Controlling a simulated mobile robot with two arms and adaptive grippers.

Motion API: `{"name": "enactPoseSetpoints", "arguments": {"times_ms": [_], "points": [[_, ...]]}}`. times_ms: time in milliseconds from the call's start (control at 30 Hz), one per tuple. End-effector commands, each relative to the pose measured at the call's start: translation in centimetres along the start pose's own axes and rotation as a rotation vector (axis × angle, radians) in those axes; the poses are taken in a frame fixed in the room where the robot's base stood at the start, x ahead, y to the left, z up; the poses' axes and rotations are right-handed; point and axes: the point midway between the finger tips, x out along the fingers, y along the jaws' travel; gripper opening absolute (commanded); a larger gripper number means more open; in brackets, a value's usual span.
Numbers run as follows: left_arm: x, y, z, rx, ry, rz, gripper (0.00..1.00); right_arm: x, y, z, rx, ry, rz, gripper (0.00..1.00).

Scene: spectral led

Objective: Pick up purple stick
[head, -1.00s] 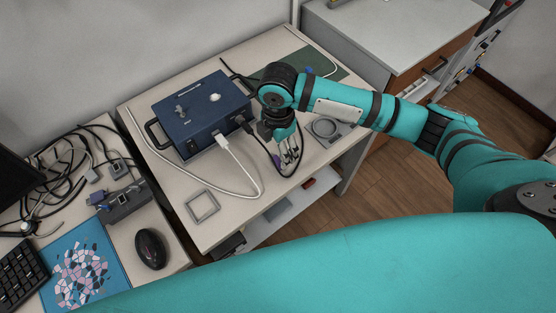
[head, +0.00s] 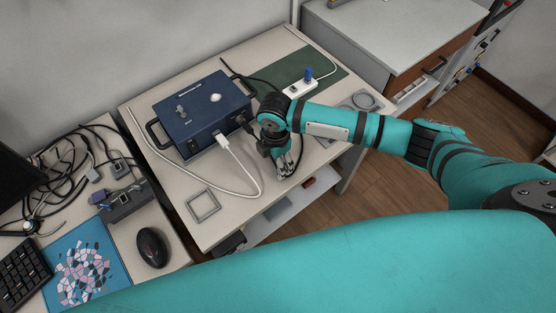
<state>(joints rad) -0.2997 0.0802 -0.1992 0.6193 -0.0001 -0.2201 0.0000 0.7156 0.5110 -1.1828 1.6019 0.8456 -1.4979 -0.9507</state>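My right arm reaches in from the right over the white table (head: 228,215). Its gripper (head: 284,170) points down near the table's front edge, just right of the white cable. The fingers are small and dark here, and I cannot tell whether they are open or shut. I cannot make out the purple stick; the gripper and wrist cover the spot where a purple patch showed earlier. My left gripper is not in view.
A blue box (head: 203,115) with a white cable (head: 243,172) stands left of the gripper. A grey square frame (head: 203,205) lies at the front left.

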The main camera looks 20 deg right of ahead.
Motion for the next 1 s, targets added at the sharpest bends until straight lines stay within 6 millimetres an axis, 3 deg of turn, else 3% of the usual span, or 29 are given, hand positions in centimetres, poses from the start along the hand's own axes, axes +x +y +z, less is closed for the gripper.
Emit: {"name": "enactPoseSetpoints", "arguments": {"times_ms": [33,200,567,833,1000], "points": [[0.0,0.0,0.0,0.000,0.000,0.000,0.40,0.0,0.0,0.0,0.000,0.000,0.000,0.55],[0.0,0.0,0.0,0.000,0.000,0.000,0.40,0.0,0.0,0.0,0.001,0.000,0.000,0.36],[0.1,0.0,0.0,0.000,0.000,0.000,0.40,-0.6,0.1,0.0,0.001,0.000,0.001,0.36],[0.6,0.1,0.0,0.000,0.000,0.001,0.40,-3.8,0.1,0.0,-0.001,0.001,0.004,0.36],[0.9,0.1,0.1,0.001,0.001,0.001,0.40,-3.8,-3.9,-1.0,-0.003,0.002,-0.003,0.36]]}}
